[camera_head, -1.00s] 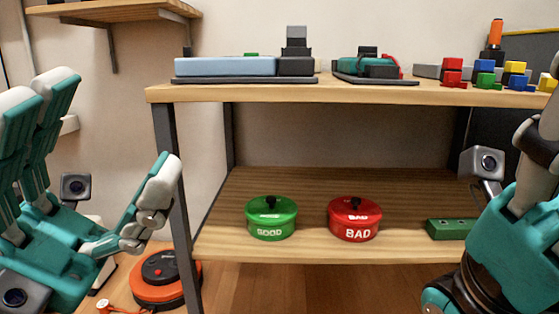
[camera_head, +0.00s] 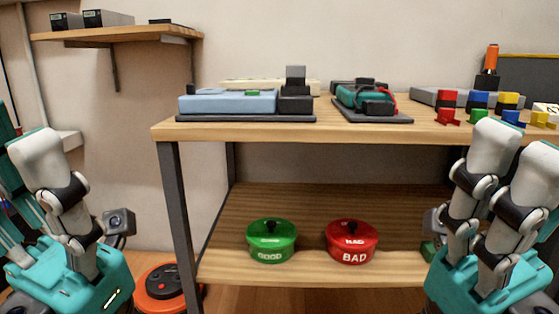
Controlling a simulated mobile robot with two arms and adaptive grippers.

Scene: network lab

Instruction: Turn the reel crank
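An orange reel with a black top (camera_head: 165,280) stands on the floor at the lower left, left of the shelf's front leg; its lower part is cut off by the picture edge. I cannot make out its crank. My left gripper (camera_head: 25,150) is at the left edge, above and left of the reel and apart from it. Its fingers point up, spread and empty. My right gripper (camera_head: 515,165) is at the right edge, far from the reel. Two of its fingers point up, uncurled; its far side is hidden.
A wooden shelf unit (camera_head: 330,133) fills the middle, with devices and coloured blocks on top. A green pot (camera_head: 270,245) and a red pot (camera_head: 352,245) stand on its lower board. A dark shelf leg (camera_head: 178,225) rises right of the reel. A wall shelf (camera_head: 120,33) hangs upper left.

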